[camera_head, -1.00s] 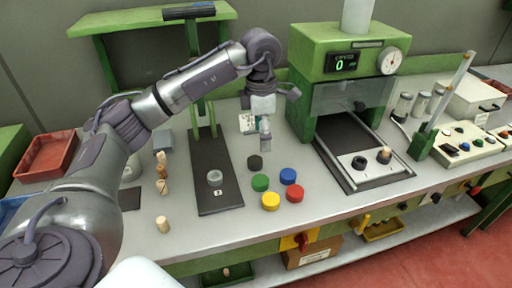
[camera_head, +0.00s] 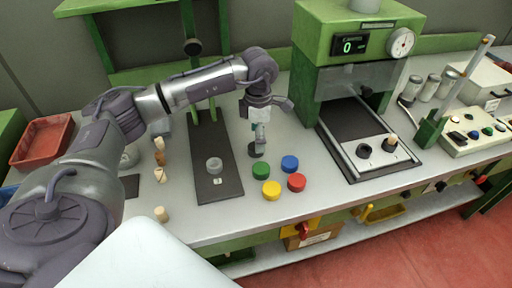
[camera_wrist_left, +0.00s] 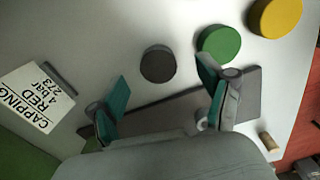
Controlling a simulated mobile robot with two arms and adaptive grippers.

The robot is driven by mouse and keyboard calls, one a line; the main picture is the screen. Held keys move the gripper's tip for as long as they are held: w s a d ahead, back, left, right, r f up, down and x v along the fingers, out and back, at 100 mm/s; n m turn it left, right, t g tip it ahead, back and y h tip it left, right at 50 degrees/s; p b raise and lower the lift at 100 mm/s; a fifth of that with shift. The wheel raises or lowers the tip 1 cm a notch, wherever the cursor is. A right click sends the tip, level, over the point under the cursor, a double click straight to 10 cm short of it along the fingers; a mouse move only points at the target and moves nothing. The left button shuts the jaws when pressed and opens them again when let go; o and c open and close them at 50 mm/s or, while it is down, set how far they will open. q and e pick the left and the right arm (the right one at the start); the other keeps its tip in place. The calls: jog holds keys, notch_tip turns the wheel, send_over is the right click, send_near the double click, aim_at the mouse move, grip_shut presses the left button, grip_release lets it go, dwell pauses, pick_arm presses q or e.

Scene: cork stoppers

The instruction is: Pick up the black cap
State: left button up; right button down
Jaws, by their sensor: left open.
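The black cap (camera_head: 256,150) stands on the grey worktop, behind the green cap (camera_head: 261,171) and right of the dark strip. It also shows in the left wrist view (camera_wrist_left: 158,64), round and uncovered. My left gripper (camera_head: 260,138) points down just above the black cap and partly covers it in the head view. In the left wrist view the left gripper (camera_wrist_left: 163,86) has its teal-padded fingers wide apart, with nothing between them. The black cap lies just beyond the fingertips in that picture. My right gripper is not in view.
Near the black cap are a blue cap (camera_head: 290,163), a red cap (camera_head: 296,182) and a yellow cap (camera_head: 271,190). A dark strip (camera_head: 213,130) with a grey ring lies left. The green press (camera_head: 345,60) stands right. A label card (camera_wrist_left: 37,97) lies nearby.

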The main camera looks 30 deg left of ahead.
aim_at(252, 153)
pick_arm(q)
jog(key=f, duration=0.2)
jog(key=shift+a+f+p, duration=0.25)
jog(key=shift+f+p, duration=0.05)
jog(key=shift+f, duration=0.6)
jog(key=c, duration=0.8)
jog(key=shift+c, duration=0.4)
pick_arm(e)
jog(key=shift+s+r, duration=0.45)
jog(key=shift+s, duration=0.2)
